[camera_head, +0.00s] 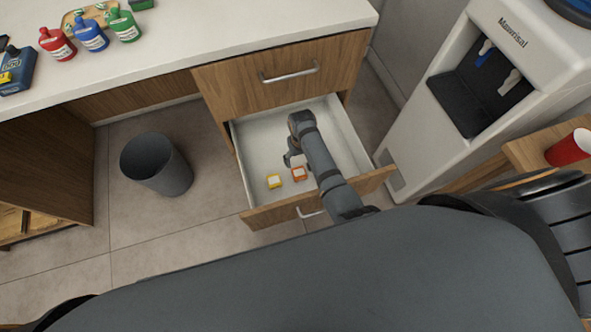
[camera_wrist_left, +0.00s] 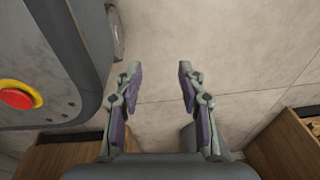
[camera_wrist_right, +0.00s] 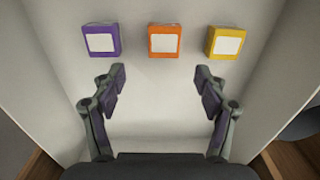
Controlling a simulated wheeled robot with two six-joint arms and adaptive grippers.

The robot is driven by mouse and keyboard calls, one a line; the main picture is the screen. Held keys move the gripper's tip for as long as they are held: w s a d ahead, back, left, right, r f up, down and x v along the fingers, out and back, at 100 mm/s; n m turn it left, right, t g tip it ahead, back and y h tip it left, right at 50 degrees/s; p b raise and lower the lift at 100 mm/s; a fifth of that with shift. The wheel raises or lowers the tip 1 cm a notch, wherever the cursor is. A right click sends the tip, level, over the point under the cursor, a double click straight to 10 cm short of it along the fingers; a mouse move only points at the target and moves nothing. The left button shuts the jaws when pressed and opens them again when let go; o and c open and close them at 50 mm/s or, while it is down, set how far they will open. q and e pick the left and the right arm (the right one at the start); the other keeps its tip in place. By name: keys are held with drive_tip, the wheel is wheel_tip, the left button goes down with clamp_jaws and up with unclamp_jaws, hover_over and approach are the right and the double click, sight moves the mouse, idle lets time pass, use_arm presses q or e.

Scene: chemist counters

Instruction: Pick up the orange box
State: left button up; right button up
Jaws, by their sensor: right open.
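The orange box (camera_head: 299,174), with a white label, lies in the open drawer (camera_head: 353,156). In the right wrist view the orange box (camera_wrist_right: 164,41) is in the middle of a row, between a purple box (camera_wrist_right: 101,40) and a yellow box (camera_wrist_right: 225,42). My right gripper (camera_wrist_right: 160,72) is open and empty, its fingers on either side of the orange box's line but short of it. In the head view my right gripper (camera_head: 292,159) is inside the drawer; my arm hides the purple box. My left gripper (camera_wrist_left: 159,70) is open and empty above the floor.
The drawer is under a white counter (camera_head: 200,50) holding red, blue and green bottles (camera_head: 90,35). A grey bin (camera_head: 157,165) stands left of the drawer, a water dispenser (camera_head: 440,150) right of it. A red cup (camera_head: 570,148) sits at far right.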

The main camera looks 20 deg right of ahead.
sight(299, 173)
drive_tip(key=shift+s+f, duration=0.2)
drive_tip(key=shift+f, duration=0.3)
wheel_tip(299, 173, down, 4)
drive_tip(key=shift+r+b, duration=0.1)
drive_tip(key=shift+b, duration=0.85)
drive_tip(key=shift+f, duration=0.2)
drive_tip(key=f, duration=0.1)
drive_tip(key=f+b, duration=0.2)
drive_tip(key=f, duration=0.1)
drive_tip(key=shift+s+a, duration=0.2)
drive_tip(key=shift+a, duration=0.1)
drive_tip(key=shift+f, duration=0.5)
use_arm(q)
drive_tip(key=w, duration=0.6)
drive_tip(key=shift+r, duration=0.15)
use_arm(e)
drive_tip(key=c, duration=1.3)
drive_tip(key=shift+o, duration=0.2)
drive_tip(key=shift+r, duration=0.1)
